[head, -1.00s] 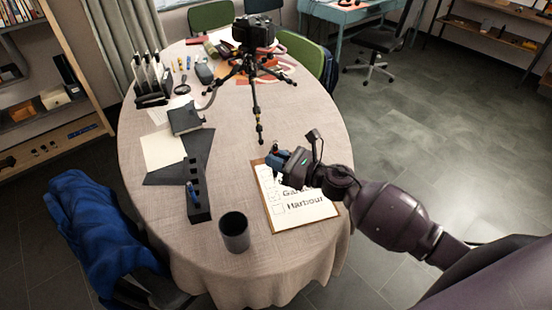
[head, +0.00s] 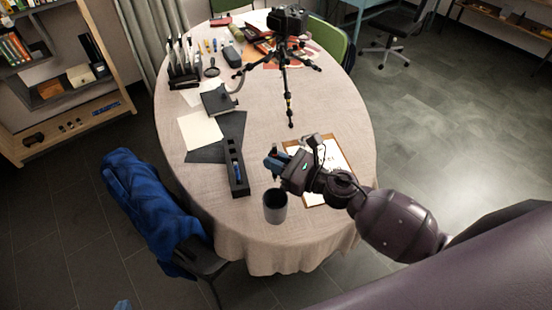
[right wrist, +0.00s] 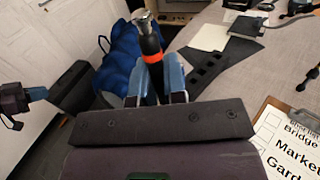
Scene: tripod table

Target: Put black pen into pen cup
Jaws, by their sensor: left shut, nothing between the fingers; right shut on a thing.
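The pen cup (head: 275,208), a dark grey open cylinder, stands upright near the table's front edge. My right gripper (head: 271,163) is above the table just behind the cup in the head view, apart from it. In the right wrist view its blue fingers (right wrist: 160,82) are shut on the black pen (right wrist: 149,42), which has an orange band and a silver end and points up in the picture. The pen is hard to make out in the head view. A blue tip of my left gripper (head: 122,304) shows at the bottom edge, away from the table.
A black slotted holder (head: 236,168) with a blue item in it stands left of the cup. A clipboard (head: 335,152) lies partly under my right arm. A tripod with camera (head: 285,60) stands further back. A chair with a blue cloth (head: 150,205) is at left.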

